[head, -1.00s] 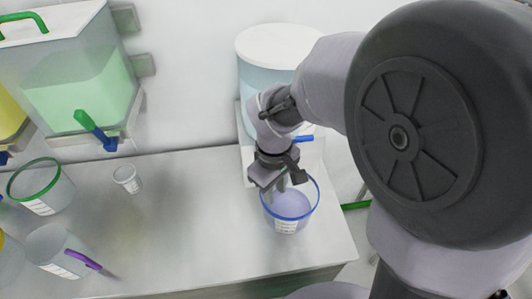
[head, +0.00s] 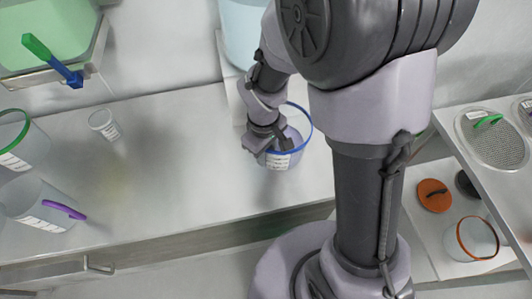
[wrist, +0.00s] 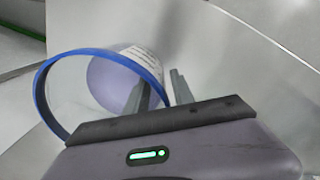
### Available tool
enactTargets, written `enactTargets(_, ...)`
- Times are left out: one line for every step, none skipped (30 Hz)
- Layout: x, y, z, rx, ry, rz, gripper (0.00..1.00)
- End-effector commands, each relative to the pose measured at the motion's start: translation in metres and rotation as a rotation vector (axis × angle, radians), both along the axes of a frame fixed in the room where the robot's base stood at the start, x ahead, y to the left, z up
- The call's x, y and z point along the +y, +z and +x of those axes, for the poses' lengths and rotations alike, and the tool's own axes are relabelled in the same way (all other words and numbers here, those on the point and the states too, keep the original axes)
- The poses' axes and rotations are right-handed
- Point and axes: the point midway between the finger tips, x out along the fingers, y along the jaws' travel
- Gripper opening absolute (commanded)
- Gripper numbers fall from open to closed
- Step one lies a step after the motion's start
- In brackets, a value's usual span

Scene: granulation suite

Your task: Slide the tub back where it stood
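The tub (head: 279,161) is clear with a blue rim, a white label and lilac contents. It stands upright on the bench below the pale blue tank. My gripper (head: 277,143) is low at the tub's left side and partly covers it. In the wrist view, the tub (wrist: 112,84) lies left of and behind the fingers. My gripper (wrist: 160,88) shows two fingers with a clear gap between them. The right part of the rim runs into that gap, one finger on each side. I cannot see firm contact with the wall.
The pale blue tank (head: 243,35) is behind. A shelf with a sieve (head: 490,140) is at right.

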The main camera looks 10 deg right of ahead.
Motion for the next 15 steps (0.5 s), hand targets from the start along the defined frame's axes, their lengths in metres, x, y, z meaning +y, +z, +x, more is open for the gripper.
enactTargets(-0.0001,0.0001,0.0001,0.0,0.0,0.0,0.29)
enactTargets(-0.0001,0.0002,0.0001,0.0,0.0,0.0,0.29)
enactTargets(-0.0001,0.0004,0.0,0.0,0.0,0.0,0.29)
enactTargets(-0.0001,0.0005,0.0,0.0,0.0,0.0,0.29)
enactTargets(-0.0001,0.0005,0.0,0.0,0.0,0.0,0.29)
enactTargets(-0.0001,0.0005,0.0,0.0,0.0,0.0,0.28)
enactTargets(-0.0001,0.0006,0.0,0.0,0.0,0.0,0.22)
enactTargets(-0.0001,0.0006,0.0,0.0,0.0,0.0,0.16)
enactTargets(-0.0001,0.0006,0.0,0.0,0.0,0.0,0.08)
enactTargets(-0.0001,0.0006,0.0,0.0,0.0,0.0,0.02)
enactTargets(-0.0001,0.0006,0.0,0.0,0.0,0.0,0.0)
enactTargets(-0.0001,0.0006,0.0,0.0,0.0,0.0,0.0)
enactTargets(-0.0001,0.0006,0.0,0.0,0.0,0.0,0.0)
enactTargets(-0.0001,0.0006,0.0,0.0,0.0,0.0,0.0)
enactTargets(0.0,0.0006,0.0,0.0,0.0,0.0,0.0)
